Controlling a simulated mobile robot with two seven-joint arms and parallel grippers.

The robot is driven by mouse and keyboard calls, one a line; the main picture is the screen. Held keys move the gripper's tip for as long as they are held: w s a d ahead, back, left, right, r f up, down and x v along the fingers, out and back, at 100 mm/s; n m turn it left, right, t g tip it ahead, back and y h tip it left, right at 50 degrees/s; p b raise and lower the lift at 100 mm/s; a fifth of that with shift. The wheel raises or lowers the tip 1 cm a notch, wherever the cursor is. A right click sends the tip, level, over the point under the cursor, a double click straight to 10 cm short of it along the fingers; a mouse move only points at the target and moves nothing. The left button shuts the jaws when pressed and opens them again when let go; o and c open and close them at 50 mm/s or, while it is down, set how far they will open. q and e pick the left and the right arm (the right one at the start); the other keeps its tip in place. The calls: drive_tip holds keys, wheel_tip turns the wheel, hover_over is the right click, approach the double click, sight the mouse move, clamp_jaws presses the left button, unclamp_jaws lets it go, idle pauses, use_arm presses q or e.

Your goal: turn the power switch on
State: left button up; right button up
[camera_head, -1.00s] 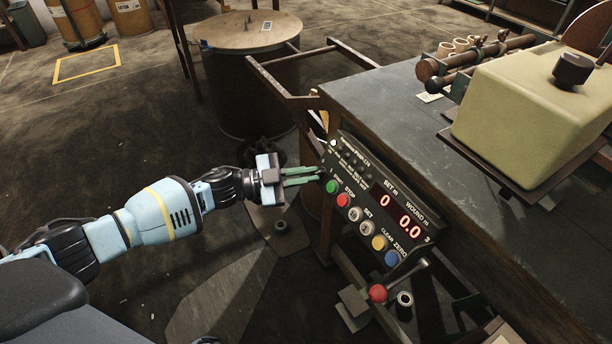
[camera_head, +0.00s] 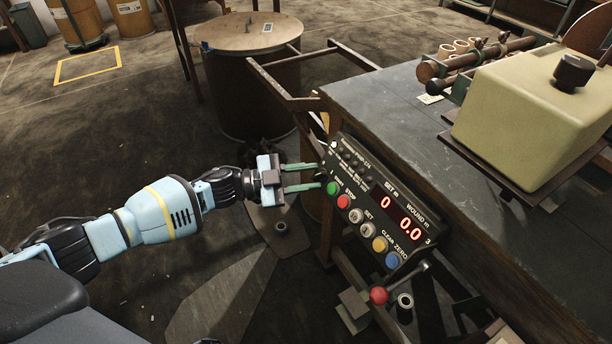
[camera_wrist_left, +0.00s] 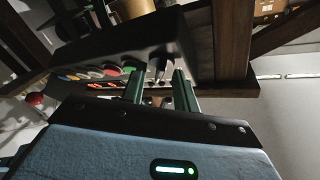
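The black control panel (camera_head: 375,205) is mounted at the table's near left corner, with red digits lit, showing 0 and 0.0. A small white light (camera_head: 333,144) shows at its upper left corner. My left gripper (camera_head: 320,176) is at the panel's left end, its two green fingers spread apart. In the left wrist view the gripper (camera_wrist_left: 158,75) is open. My right gripper is not in view.
Green, red, white, yellow (camera_head: 380,243) and blue buttons line the panel's near side. A red-knobbed lever (camera_head: 378,295) is below it. A cream box (camera_head: 530,110) sits on the dark table (camera_head: 400,110). A round-topped drum (camera_head: 250,35) stands behind my left gripper.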

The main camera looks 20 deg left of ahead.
use_arm(q)
drive_tip(key=shift+a, duration=0.1)
drive_tip(key=v, duration=0.7)
drive_tip(key=shift+s+a+p, duration=0.25)
drive_tip(key=shift+p, duration=0.05)
